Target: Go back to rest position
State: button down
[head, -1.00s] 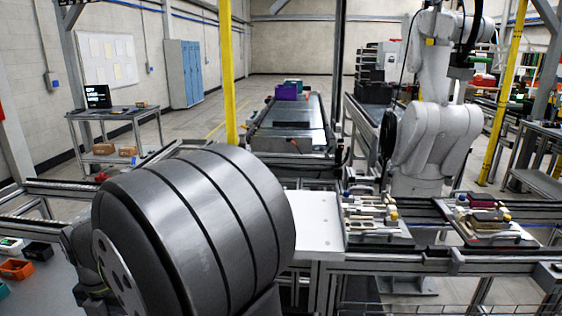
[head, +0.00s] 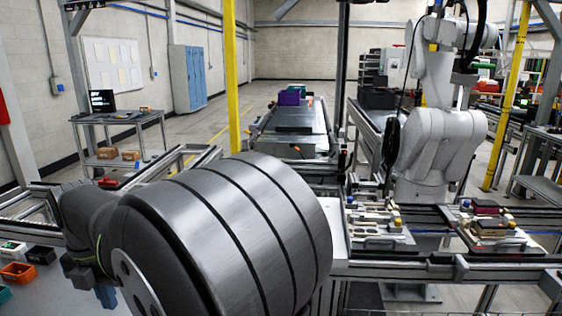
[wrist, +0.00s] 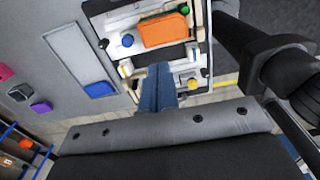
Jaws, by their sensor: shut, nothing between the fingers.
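My gripper (wrist: 160,82) shows in the wrist view as two blue fingers close together, with nothing between them. In the head view a blue part of my gripper (head: 106,295) shows at the lower left, beside my large grey arm link. In the wrist view, a pallet fixture (wrist: 112,22) with an orange block (wrist: 165,30) lies beyond the fingertips. A blue knob (wrist: 127,40) and a yellow knob (wrist: 193,84) show on it. The fingers overlap its near edge in the picture; I cannot tell their height above it.
Two fixture pallets (head: 375,243) (head: 490,236) stand on the rails at right. A white robot arm (head: 430,140) stands behind them. An orange bin (head: 18,272) and a black bin (head: 40,255) sit at lower left. A conveyor (head: 293,140) carries a purple bin (head: 289,98).

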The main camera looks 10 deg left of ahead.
notch_tip(320, 180, up, 8)
notch_tip(320, 180, down, 9)
jog(key=shift+s+r, duration=0.15)
jog(key=shift+d, duration=0.1)
dwell(0.4)
notch_tip(320, 180, up, 8)
notch_tip(320, 180, down, 12)
jog(key=shift+r, duration=0.2)
dwell(0.4)
jog(key=shift+d+r, duration=0.1)
